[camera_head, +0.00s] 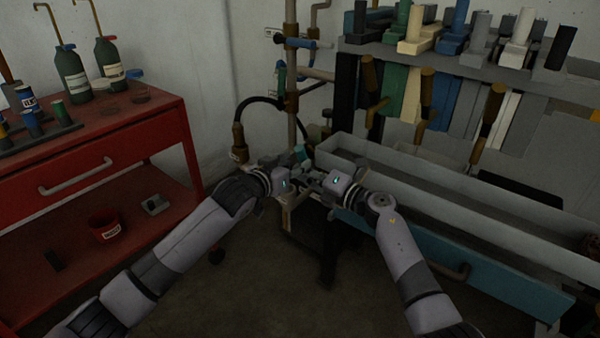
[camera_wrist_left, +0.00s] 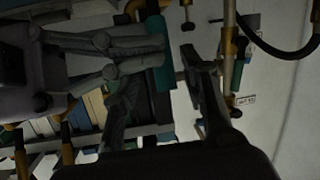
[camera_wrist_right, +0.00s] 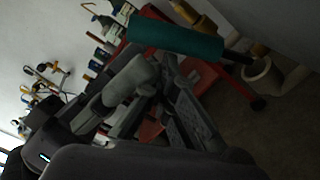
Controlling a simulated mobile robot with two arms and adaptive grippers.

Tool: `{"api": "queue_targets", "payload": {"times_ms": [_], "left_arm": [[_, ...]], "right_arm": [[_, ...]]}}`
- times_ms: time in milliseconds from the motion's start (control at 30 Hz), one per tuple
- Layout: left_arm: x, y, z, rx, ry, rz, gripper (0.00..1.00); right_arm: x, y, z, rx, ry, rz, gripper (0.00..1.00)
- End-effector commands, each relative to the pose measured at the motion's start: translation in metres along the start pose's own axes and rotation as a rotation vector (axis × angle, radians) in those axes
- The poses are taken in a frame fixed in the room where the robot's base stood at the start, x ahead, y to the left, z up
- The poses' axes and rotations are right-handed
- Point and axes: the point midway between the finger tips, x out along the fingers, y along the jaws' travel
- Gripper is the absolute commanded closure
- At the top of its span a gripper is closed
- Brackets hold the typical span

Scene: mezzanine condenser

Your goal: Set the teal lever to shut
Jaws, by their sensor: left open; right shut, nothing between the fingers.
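The teal lever's grip (camera_head: 299,152) shows as a small patch just beyond my two grippers in the head view. It is a thick teal bar in the right wrist view (camera_wrist_right: 175,38) and stands upright in the left wrist view (camera_wrist_left: 157,50). My left gripper (camera_head: 292,166) is open, with its fingers (camera_wrist_left: 165,90) spread on either side of the grip's lower end in the picture; I cannot tell whether they touch. My right gripper (camera_head: 313,180) is shut and empty, close beside the grip. The lever's pivot is hidden behind my grippers.
A vertical pipe (camera_head: 291,70) with a blue-handled valve (camera_head: 303,43) rises behind. A black hose (camera_head: 258,101) curves left of it. A long grey trough (camera_head: 450,185) and lever rack stand right. A red cart (camera_head: 100,140) stands left. Dark floor is clear between.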

Motion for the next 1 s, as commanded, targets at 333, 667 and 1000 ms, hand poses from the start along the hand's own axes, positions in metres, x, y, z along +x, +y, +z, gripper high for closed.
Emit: {"api": "queue_targets", "payload": {"times_ms": [333, 667, 1000], "left_arm": [[-0.030, -0.005, 0.006, 0.000, -0.013, -0.010, 0.59], [-0.041, -0.001, 0.057, -0.019, -0.086, -0.029, 0.59], [-0.116, 0.007, 0.240, -0.069, -0.404, -0.128, 0.59]], "right_arm": [[0.000, 0.004, 0.006, -0.002, -0.014, 0.005, 1.00], [0.000, 0.002, 0.002, 0.000, -0.008, 0.002, 1.00], [0.001, 0.001, 0.002, 0.000, -0.006, 0.002, 1.00]]}}
